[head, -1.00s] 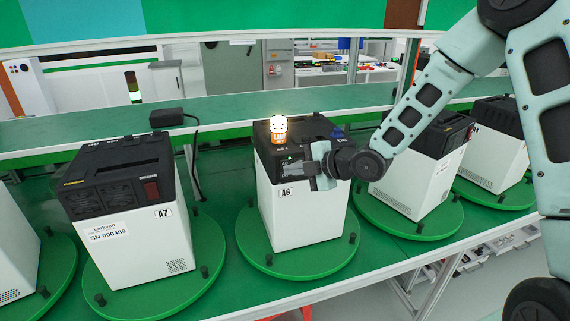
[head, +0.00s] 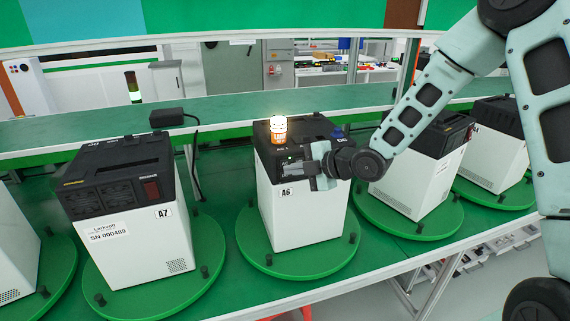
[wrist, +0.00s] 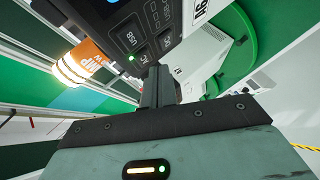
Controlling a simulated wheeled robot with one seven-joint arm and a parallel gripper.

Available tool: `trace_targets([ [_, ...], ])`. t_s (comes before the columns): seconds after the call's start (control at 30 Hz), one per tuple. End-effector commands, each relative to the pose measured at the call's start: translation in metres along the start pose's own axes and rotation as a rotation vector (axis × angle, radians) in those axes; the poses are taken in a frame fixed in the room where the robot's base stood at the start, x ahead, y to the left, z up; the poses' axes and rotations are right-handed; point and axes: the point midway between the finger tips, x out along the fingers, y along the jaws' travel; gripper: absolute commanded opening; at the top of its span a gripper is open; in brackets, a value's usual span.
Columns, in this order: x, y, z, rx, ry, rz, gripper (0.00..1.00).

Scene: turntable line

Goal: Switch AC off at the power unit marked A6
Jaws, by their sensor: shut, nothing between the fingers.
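The power unit marked A6 (head: 300,215) is a white box with a black top, standing on a round green turntable (head: 300,262). An orange and white lamp (head: 278,130) on top glows; it also shows in the wrist view (wrist: 80,62). The wrist view shows its dark control panel (wrist: 140,30) with several buttons, a small display and a lit green light (wrist: 131,58). My gripper (head: 309,169) is shut and empty at the panel's front edge. In the wrist view the closed fingertips (wrist: 157,72) are close to the lower buttons, partly covering them; contact cannot be told.
Unit A7 (head: 130,240) stands on its own turntable to the left, with a red breaker switch. Another unit (head: 415,180) stands to the right, partly behind my arm. A black adapter (head: 167,117) lies on the rear green ledge, its cable hanging down.

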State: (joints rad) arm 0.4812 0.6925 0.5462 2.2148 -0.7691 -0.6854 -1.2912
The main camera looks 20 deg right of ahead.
Motion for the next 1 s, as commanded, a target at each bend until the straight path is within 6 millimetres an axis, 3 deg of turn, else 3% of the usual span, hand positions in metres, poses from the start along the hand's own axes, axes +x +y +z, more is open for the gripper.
trace_targets([
  [1.0, 0.006, 0.004, 0.0038, -0.001, 0.001, 0.0, 0.0],
])
